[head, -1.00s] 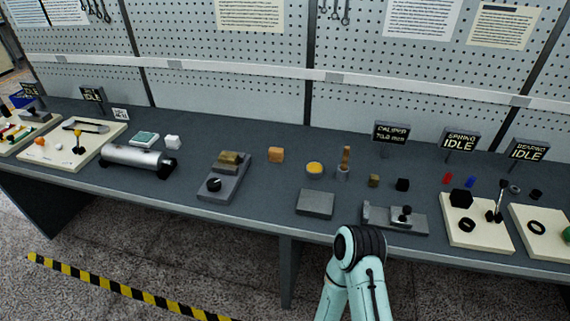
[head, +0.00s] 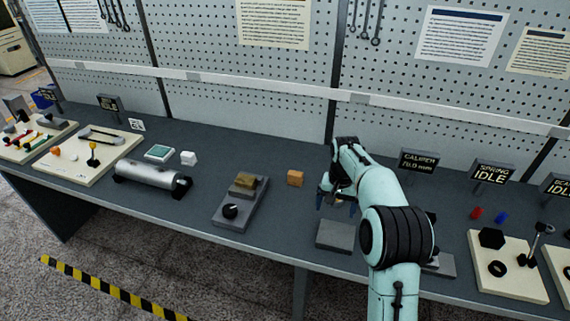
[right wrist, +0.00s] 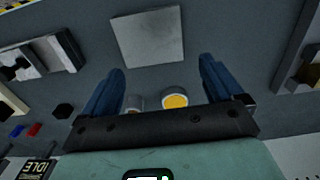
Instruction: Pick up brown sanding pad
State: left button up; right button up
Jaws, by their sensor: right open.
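A small orange-brown block (head: 295,178) stands alone on the dark bench in the head view, left of my right gripper. A darker brown piece (head: 246,181) lies on a grey fixture (head: 232,213) further left. I cannot tell for sure which of them is the sanding pad. My right gripper (head: 336,205) is open and empty above the bench, pointing down. Its blue fingers (right wrist: 162,65) are spread in the right wrist view, with a yellow-filled dish (right wrist: 175,101) and a grey cup (right wrist: 135,103) visible between them. My left gripper is out of view.
A flat grey plate (head: 336,235) lies near the bench front by my right gripper. A silver cylinder (head: 152,175) and a white cube (head: 188,158) are to the left. A caliper display (head: 419,162) and a cream board (head: 506,268) are to the right. A pegboard wall stands behind.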

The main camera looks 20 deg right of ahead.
aim_at(294, 178)
jog(key=i, duration=1)
